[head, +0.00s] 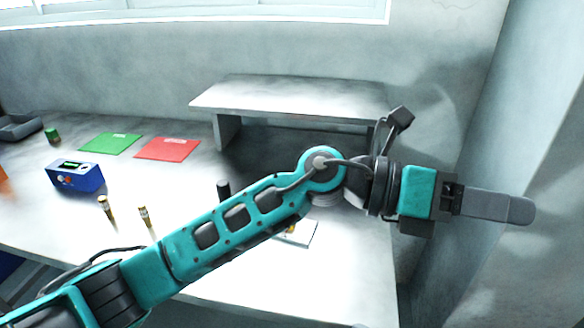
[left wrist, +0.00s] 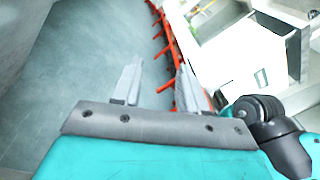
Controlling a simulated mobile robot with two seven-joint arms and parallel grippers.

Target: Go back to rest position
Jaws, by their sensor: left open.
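My left arm reaches across the head view from the lower left. Its gripper (head: 522,208) points to the right, beyond the table's right end, in front of the pale wall. In the left wrist view the two grey fingers of the left gripper (left wrist: 158,86) stand apart with nothing between them. In the head view the fingers overlap and look like one. My right gripper is in neither view.
The white table (head: 190,265) holds a raised shelf (head: 290,97), a green mat (head: 110,143), a red mat (head: 167,149), a blue device (head: 75,176) and two small cylinders (head: 145,216). In the left wrist view an orange-red rail (left wrist: 172,50) runs beside grey floor (left wrist: 80,60).

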